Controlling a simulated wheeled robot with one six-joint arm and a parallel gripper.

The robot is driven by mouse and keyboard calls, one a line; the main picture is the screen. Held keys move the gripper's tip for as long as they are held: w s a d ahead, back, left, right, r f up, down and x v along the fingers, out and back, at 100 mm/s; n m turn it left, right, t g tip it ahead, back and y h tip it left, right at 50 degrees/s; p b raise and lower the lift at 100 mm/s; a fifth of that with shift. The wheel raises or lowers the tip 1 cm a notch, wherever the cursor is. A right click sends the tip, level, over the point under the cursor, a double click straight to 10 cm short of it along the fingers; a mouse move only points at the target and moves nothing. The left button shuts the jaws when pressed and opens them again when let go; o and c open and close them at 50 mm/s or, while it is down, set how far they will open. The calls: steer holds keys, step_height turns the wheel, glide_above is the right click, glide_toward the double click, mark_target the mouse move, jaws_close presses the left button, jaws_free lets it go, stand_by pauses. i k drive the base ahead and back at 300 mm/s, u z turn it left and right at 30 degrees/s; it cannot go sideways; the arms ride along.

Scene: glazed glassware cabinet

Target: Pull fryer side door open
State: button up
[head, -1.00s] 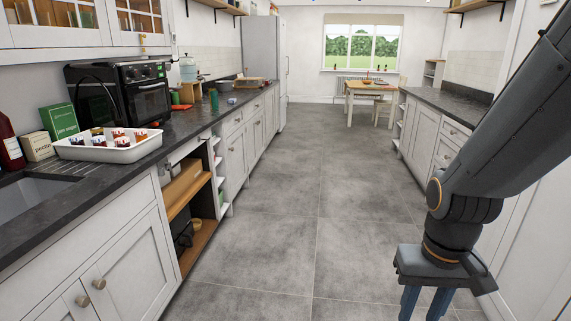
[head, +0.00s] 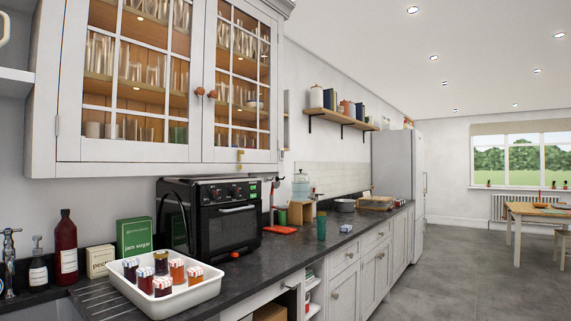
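A wall cabinet with two glazed doors hangs at the upper left of the head view. The right glazed door (head: 209,60) is nearer the fryer's side and looks shut. The left glazed door (head: 72,140) also looks shut. Round brown knobs (head: 212,94) sit close together where the doors meet. A small brass-coloured catch (head: 239,158) shows at the bottom of the right door. The black fryer oven (head: 205,228) stands on the counter below the cabinet. Rows of glasses show behind the panes. My gripper is out of view.
A white tray (head: 197,293) of several jars sits at the counter's front, beside a green jam sugar box (head: 134,238) and bottles. A green cup (head: 321,226) stands farther along. The grey floor (head: 440,285) at the right is clear.

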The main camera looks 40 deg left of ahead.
mark_target(209, 153)
steer(key=u, duration=0.5)
steer(key=i, duration=1.8)
steer(key=u, duration=0.8)
